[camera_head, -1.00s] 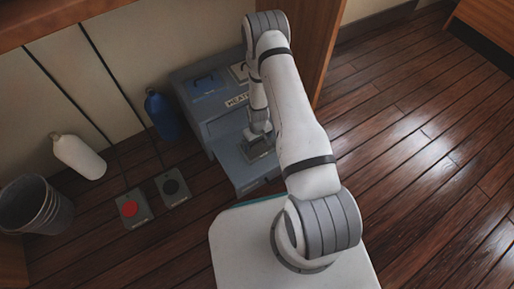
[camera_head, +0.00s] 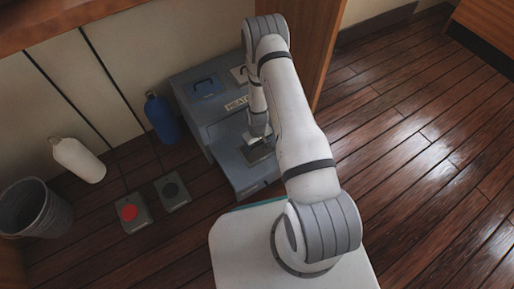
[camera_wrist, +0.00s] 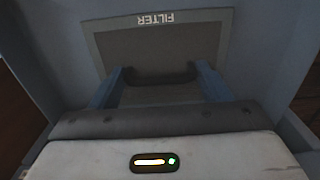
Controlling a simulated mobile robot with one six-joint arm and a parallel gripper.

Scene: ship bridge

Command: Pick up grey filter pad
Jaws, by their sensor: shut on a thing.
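The grey filter pad (camera_wrist: 213,35) fills the upper middle of the wrist view, a flat dark panel with a lighter grey border and an upside-down "FILTER" label. My gripper (camera_wrist: 160,77) has its two blue fingers on either side of the pad's dark raised grip and is shut on it. In the head view the pad (camera_head: 262,153) lies in the open front tray of a blue-grey heater unit (camera_head: 204,86), with my gripper (camera_head: 258,143) over it. My wrist and fingers hide part of the pad there. I cannot tell whether it is clear of the tray floor.
The tray's side walls stand close around the pad. Left of the heater are a blue bottle (camera_head: 162,118), a white bottle (camera_head: 80,160), a red-button box (camera_head: 132,213), a black-button box (camera_head: 172,190) and a grey bin (camera_head: 38,207). A wooden panel (camera_head: 318,50) stands behind the arm. The right floor is clear.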

